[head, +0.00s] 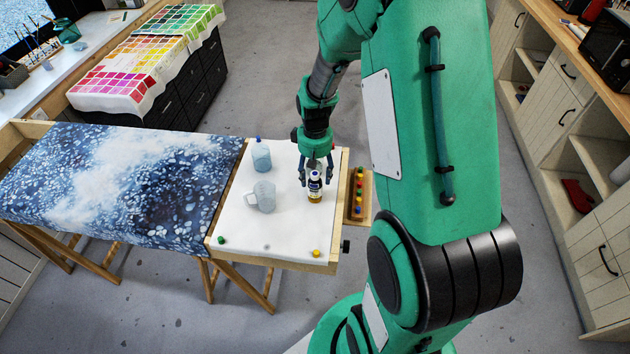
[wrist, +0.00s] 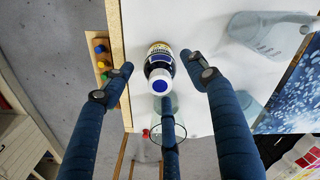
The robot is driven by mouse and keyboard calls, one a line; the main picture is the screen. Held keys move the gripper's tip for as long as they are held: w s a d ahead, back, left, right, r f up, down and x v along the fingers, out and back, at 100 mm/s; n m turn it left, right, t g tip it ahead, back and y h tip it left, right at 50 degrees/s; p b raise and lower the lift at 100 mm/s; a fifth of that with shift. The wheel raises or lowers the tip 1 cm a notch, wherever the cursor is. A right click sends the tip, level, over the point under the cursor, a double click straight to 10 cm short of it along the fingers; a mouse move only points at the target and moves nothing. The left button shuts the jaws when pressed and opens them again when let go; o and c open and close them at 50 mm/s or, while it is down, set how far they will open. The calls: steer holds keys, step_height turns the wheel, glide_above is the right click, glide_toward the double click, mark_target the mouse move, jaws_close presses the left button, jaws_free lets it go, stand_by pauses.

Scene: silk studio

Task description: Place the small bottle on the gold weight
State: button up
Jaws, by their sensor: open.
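The small bottle (head: 315,184) has a blue cap and a blue-and-white label. It stands upright on the white-topped table (head: 240,222), near its right edge. In the wrist view the bottle (wrist: 160,68) shows cap first, between my fingers. An amber-gold band shows at its base; I cannot tell whether it is the bottle's contents or the gold weight beneath. My gripper (head: 316,181) is open, pointing down, with its fingers spread around the bottle; in the wrist view the fingers (wrist: 165,88) show gaps beside it. I cannot identify the gold weight separately with certainty.
A clear glass (wrist: 166,122) stands close to the bottle. Small green (head: 221,240) and yellow (head: 316,252) pieces lie at the front. A peg rack (head: 358,215) is at the right.

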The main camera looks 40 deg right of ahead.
steer(key=shift+r, duration=2.75)
steer(key=shift+r, duration=0.1)
steer(key=shift+a+r, duration=0.2)
steer(key=shift+r, duration=0.1)
steer(key=s+a+r+t, duration=0.1)
steer(key=s+a+r, duration=0.2)
steer(key=a+r, duration=0.45)
steer(key=s+a+r+t, duration=0.2)
steer(key=s+a+r, duration=0.15)
steer(key=r, duration=0.65)
steer(key=s+a+r+t, duration=0.2)
steer(key=s+a+r, duration=0.7)
steer(key=s, duration=0.4)
steer(key=shift+s+a+r+t, duration=0.25)
steer(key=shift+t, duration=0.05)
